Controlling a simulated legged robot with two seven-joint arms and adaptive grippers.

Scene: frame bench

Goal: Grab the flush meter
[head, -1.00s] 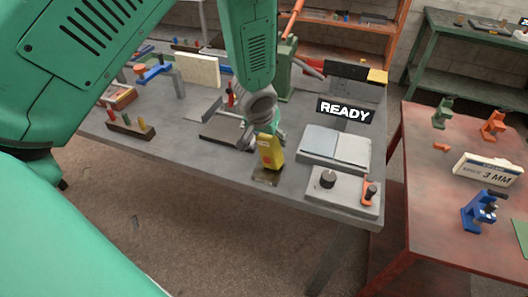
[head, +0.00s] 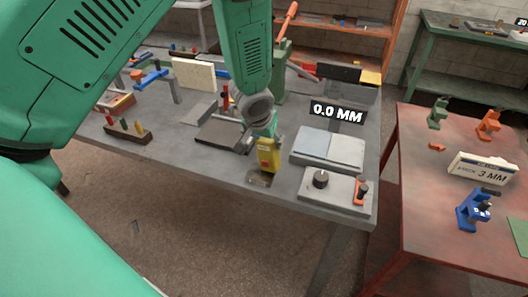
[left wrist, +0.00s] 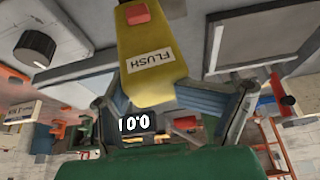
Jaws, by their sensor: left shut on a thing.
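The flush meter (head: 268,158) is a yellow handheld block at the front edge of the grey bench (head: 215,167). In the left wrist view the meter (left wrist: 150,50) shows a red button and a label reading "FLUSH". My left gripper (head: 267,138) is shut on its upper part, with a finger on each side. The meter stands nearly upright over a small dark plate (head: 259,182); I cannot tell whether it touches it. A black display (head: 338,113) behind reads "0.0 MM". My right gripper is not in view.
Right of the meter are a grey plate with a knob (head: 320,180) and an orange clamp (head: 361,191), and a pale two-part block (head: 328,147). A tool rack (head: 128,131) stands left. A red table (head: 415,205) with small clamps is at the right.

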